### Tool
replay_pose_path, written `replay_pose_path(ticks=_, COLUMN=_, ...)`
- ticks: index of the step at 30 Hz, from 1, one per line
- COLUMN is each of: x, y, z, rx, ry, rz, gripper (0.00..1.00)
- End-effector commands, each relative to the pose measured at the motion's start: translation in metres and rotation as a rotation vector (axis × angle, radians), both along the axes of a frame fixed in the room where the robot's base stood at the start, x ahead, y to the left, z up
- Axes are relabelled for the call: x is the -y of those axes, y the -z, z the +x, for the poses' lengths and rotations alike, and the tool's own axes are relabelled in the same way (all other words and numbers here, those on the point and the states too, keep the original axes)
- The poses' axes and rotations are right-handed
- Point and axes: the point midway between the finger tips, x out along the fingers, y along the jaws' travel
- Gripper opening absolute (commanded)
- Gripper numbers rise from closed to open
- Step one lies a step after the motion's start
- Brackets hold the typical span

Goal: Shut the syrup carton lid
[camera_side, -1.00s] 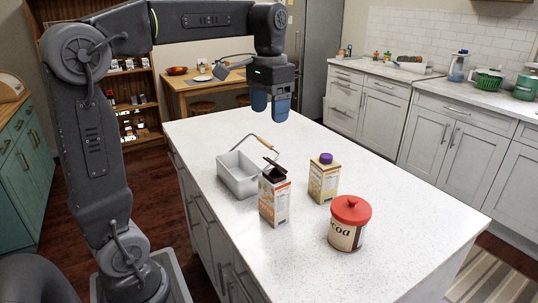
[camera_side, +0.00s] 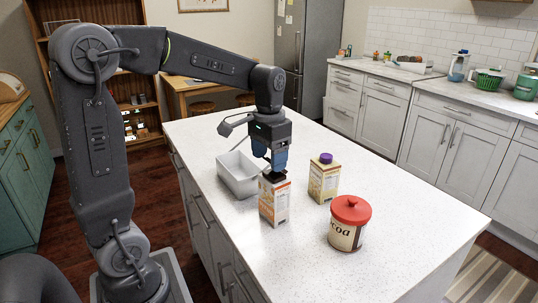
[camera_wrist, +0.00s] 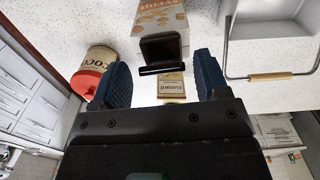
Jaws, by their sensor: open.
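The syrup carton (camera_side: 274,204) is white and orange and stands upright on the counter, with a dark top. In the wrist view the carton (camera_wrist: 162,18) is at the top; its dark top (camera_wrist: 161,48) shows a square part and a thin dark bar along its near edge. The bar looks like the lid (camera_wrist: 161,70) seen edge-on; its exact angle is unclear. My gripper (camera_side: 278,163) is right over the carton's top, and its fingers partly hide the lid there. In the wrist view the blue fingers of my gripper (camera_wrist: 160,80) are apart, with nothing held between them.
A custard carton (camera_side: 323,181) with a purple cap stands right of the syrup carton. A cocoa tin (camera_side: 345,237) with a red lid is at front right. A grey metal bin (camera_side: 238,180) stands close behind left; its wooden handle (camera_wrist: 270,77) shows in the wrist view.

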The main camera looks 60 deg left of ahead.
Motion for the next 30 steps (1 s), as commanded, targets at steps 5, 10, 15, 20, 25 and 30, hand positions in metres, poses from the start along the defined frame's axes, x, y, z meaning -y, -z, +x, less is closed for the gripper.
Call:
replay_pose_path(ticks=5, x=0.0, y=0.0, z=0.0, rx=0.0, ry=0.0, rz=0.0, gripper=0.54)
replay_pose_path(ticks=10, x=0.0, y=0.0, z=0.0, rx=0.0, ry=0.0, rz=0.0, gripper=0.37)
replay_pose_path(ticks=15, x=0.0, y=0.0, z=0.0, rx=0.002, ry=0.0, rz=0.0, gripper=0.29)
replay_pose_path(ticks=20, x=0.0, y=0.0, z=-0.002, rx=0.024, ry=0.0, rz=0.002, gripper=0.29)
replay_pose_path(ticks=25, x=0.0, y=0.003, z=-0.005, rx=0.093, ry=0.0, rz=0.01, gripper=0.29)
replay_pose_path(ticks=30, x=0.001, y=0.008, z=-0.012, rx=0.214, ry=-0.002, rz=0.021, gripper=0.29)
